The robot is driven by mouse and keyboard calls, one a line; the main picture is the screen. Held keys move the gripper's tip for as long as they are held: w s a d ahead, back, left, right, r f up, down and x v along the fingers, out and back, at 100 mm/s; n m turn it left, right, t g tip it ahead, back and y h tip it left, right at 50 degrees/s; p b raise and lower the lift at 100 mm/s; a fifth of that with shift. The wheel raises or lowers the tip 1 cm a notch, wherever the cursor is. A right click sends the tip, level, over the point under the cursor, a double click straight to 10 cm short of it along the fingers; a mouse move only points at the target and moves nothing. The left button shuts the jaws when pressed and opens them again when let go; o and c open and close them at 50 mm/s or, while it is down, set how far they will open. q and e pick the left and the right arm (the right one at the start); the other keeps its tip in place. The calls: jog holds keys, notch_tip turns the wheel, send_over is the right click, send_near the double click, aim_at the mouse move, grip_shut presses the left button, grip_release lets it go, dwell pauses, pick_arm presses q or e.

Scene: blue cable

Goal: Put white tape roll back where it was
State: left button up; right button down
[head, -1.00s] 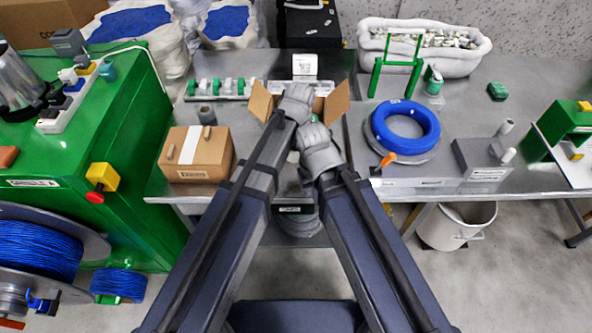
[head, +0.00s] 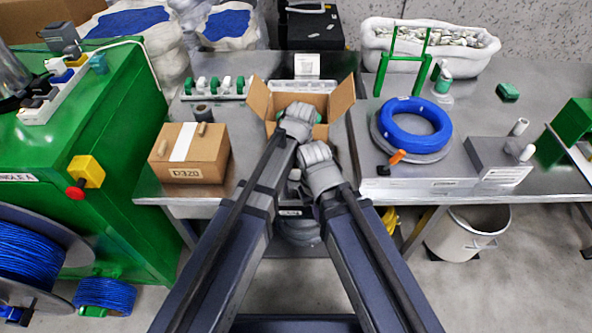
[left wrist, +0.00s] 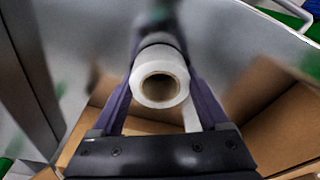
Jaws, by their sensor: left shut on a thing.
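The white tape roll (left wrist: 160,62) is between the two fingers of my left gripper in the left wrist view, its hollow core facing the camera. My left gripper (head: 297,120) is shut on it, over the front of an open cardboard box (head: 342,104). In the head view the gripper hides the roll. The box walls also show below and beside the fingers in the left wrist view (left wrist: 265,115). My right gripper (head: 318,170) is just in front of the box, below and right of the left one; its fingertips are hidden.
A closed cardboard box (head: 205,155) and a dark roll (head: 203,113) stand to the left on the metal bench. A rack of green and white spools (head: 213,87) is behind. A blue cable coil (head: 413,125) and a grey block (head: 490,160) are to the right.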

pick_arm(q)
jog(key=shift+f, duration=0.15)
jog(key=o, duration=1.2)
pick_arm(e)
jog(key=shift+f, duration=0.15)
pick_arm(q)
jog(key=shift+o, duration=0.2)
